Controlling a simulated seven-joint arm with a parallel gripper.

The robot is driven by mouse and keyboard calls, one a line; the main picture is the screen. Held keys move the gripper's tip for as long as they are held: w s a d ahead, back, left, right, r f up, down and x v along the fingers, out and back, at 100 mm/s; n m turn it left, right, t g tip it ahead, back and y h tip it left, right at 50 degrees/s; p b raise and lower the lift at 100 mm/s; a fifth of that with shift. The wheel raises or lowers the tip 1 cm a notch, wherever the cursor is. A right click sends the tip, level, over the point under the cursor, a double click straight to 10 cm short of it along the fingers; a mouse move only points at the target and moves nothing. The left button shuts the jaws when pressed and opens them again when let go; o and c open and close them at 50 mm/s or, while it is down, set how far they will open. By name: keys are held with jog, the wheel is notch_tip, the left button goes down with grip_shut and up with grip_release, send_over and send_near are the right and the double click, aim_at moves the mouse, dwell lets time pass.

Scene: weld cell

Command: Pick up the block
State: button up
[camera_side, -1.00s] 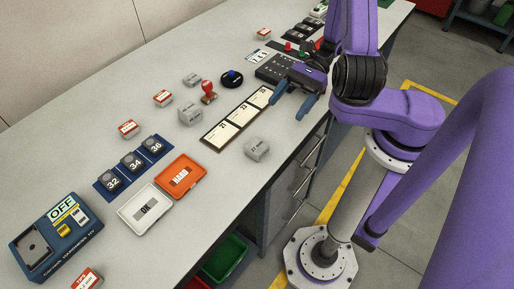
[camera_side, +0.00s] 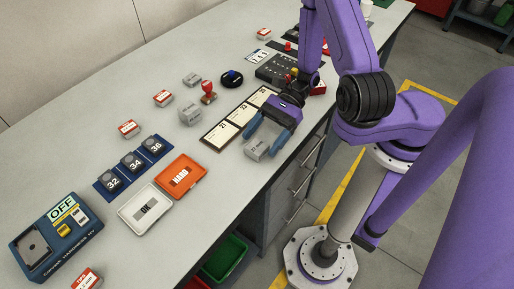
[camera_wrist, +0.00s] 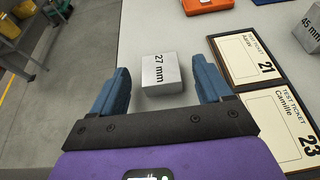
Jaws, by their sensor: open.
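A grey metal block (camera_wrist: 161,74) marked "27 mm" lies on the light table near its front edge. It also shows in the side view (camera_side: 257,149), partly hidden behind my gripper. My gripper (camera_side: 268,140) has its two blue fingers spread. In the wrist view my gripper (camera_wrist: 167,92) has one finger on each side of the block's near part, with clear gaps to it. The block is apart from both fingers in that view. How high the fingertips are above the table I cannot tell exactly.
Framed test tickets (camera_wrist: 248,62) lie right beside the block in the wrist view. An orange tray (camera_side: 181,176) and a white tray (camera_side: 145,209) are to the left in the side view. Another grey block (camera_side: 190,113) and a red stamp (camera_side: 208,92) stand farther back.

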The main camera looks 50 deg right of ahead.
jog(key=shift+a+f, duration=0.25)
jog(key=shift+a, duration=0.3)
jog(key=c, duration=1.1)
jog(key=shift+c, duration=0.2)
jog(key=shift+r, duration=0.2)
